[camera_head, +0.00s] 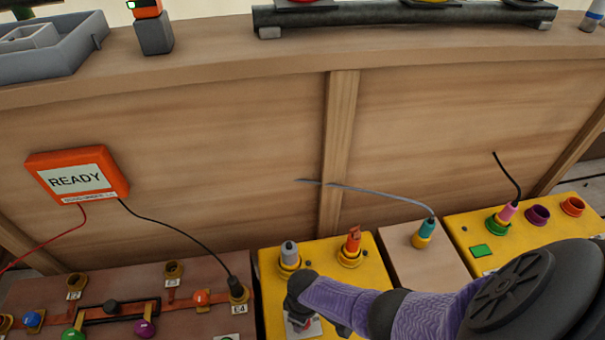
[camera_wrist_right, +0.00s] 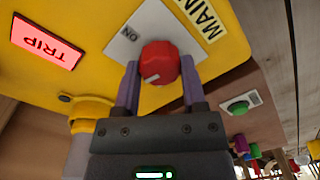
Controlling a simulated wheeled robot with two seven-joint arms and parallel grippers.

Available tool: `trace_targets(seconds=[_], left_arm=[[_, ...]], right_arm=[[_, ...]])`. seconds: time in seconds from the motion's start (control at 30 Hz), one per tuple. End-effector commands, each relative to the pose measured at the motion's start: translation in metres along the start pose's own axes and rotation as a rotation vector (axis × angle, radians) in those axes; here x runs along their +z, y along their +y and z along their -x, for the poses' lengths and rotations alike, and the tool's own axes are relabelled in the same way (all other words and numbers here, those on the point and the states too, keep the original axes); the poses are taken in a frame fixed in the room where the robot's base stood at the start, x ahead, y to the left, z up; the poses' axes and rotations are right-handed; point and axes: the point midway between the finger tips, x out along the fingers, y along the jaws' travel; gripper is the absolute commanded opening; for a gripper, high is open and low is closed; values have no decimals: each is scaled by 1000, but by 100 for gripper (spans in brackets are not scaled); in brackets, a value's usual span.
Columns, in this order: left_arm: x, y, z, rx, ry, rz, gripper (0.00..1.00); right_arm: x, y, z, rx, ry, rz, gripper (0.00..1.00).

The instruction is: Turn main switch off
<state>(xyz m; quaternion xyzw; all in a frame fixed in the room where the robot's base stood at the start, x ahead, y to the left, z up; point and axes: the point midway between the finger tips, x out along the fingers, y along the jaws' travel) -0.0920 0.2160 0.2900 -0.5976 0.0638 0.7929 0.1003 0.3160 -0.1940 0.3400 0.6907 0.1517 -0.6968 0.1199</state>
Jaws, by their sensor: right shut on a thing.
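The main switch is a red round knob (camera_wrist_right: 159,62) on a white plate (camera_wrist_right: 143,30) in the right wrist view. The plate reads ON on its left side, beside a yellow label reading MAIN (camera_wrist_right: 205,20). A pale mark on the knob points to the lower left of that picture. My right gripper (camera_wrist_right: 160,76) is shut on the knob, one finger on each side. In the head view my right gripper (camera_head: 302,312) comes down over the front of the yellow box (camera_head: 322,258) and mostly hides the knob. My left gripper is not in view.
A lit red TRIP lamp (camera_wrist_right: 47,41) is on the same box. Grey (camera_head: 289,257) and orange (camera_head: 353,245) plugs stand behind my gripper. A brown panel (camera_head: 200,322) with a cable lies left; another yellow box (camera_head: 470,232) lies right. An orange READY display (camera_head: 77,178) is on the wall.

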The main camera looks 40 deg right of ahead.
Motion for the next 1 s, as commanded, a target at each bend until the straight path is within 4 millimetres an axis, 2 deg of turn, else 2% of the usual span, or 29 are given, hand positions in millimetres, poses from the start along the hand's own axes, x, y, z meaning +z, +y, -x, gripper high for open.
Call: trace_targets(seconds=[0.4,0.97,1.0], left_arm=[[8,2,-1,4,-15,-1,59],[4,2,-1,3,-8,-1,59],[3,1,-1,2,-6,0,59]], right_arm=[[0,-1,0,-1,-8,176,0],[0,-1,0,-1,-9,202,0],[0,-1,0,-1,-9,202,58]])
